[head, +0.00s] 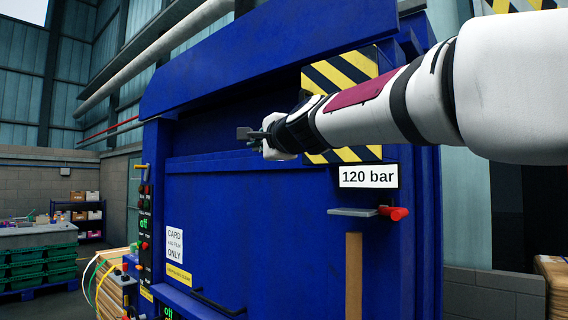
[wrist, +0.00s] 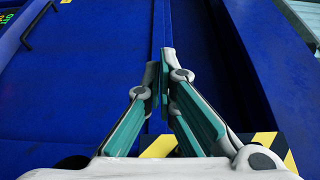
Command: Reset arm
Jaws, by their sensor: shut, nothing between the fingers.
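My arm (head: 390,105) reaches in from the right of the head view, across the front of a large blue machine (head: 265,215). My gripper (head: 245,133) is at the arm's far end, in front of the machine's upper face. In the wrist view my gripper (wrist: 164,62) has its two fingertips together with nothing between them. The blue face of the machine (wrist: 90,70) fills the background there. Whether the fingertips touch the machine cannot be told.
A red-tipped lever (head: 395,214) sits below the "120 bar" sign (head: 369,176). A control panel (head: 144,225) with buttons is on the machine's left edge. Green crates (head: 40,265) and a shelf with boxes (head: 80,215) stand at the far left. Yellow-black striped plates (head: 345,75) lie behind the arm.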

